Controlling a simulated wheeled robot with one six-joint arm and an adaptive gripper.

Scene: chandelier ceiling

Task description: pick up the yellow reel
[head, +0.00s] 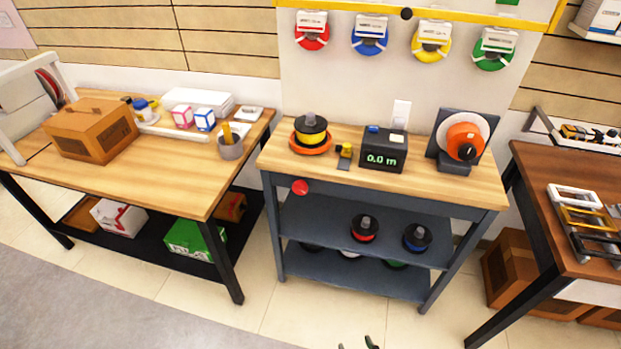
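The yellow reel (311,134) is a black spool with a yellow winding and a grey hub on top. It stands upright on a round orange-red base (312,150) at the left back of the middle workbench. Another yellow coil with a white label (431,44) hangs on the wall panel above the bench. Two dark fingertips of my gripper (356,344) show at the bottom edge, apart from each other with nothing visible between them. They are in front of the bench, well away from the reel; the rest of the gripper is out of frame.
A black meter reading 0.0 m (383,150) and a small yellow-black device (345,156) stand right of the reel. An orange disc unit (464,140) is farther right. Red (364,229) and blue (417,238) reels sit on the shelf below. Tables flank the bench; floor in front is clear.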

